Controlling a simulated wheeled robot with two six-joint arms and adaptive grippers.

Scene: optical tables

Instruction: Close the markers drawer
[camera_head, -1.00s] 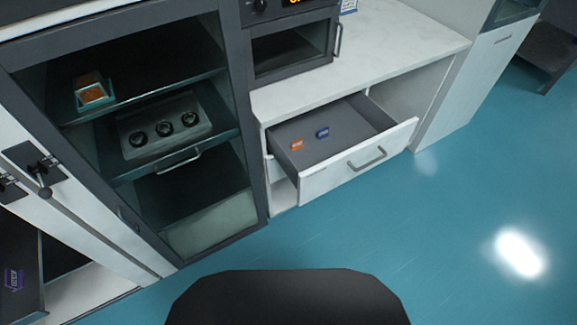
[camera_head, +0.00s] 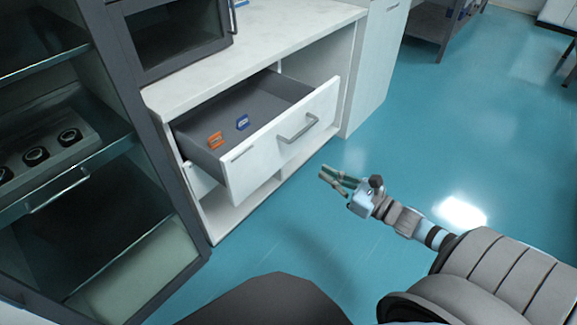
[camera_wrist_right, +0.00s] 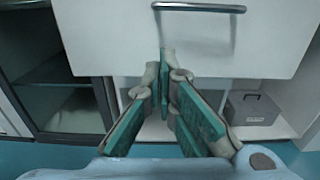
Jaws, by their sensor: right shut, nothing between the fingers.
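The open drawer (camera_head: 282,137) sticks out from the white cabinet below the counter. An orange item (camera_head: 215,140) and a blue item (camera_head: 242,122) lie in it. Its white front has a grey bar handle (camera_head: 298,128), which also shows at the top of the right wrist view (camera_wrist_right: 198,8). My right gripper (camera_head: 326,174) is shut and empty, in front of the drawer and lower than the handle in the head view. In the right wrist view its fingers (camera_wrist_right: 167,62) point toward the drawer front, below the handle. Contact cannot be told. My left gripper is not in view.
A glass-fronted dark cabinet (camera_head: 150,150) stands left of the drawer. A grey box (camera_wrist_right: 252,108) sits in the open space under the drawer. The white counter (camera_head: 270,35) is above. The teal floor (camera_head: 420,110) at right is clear.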

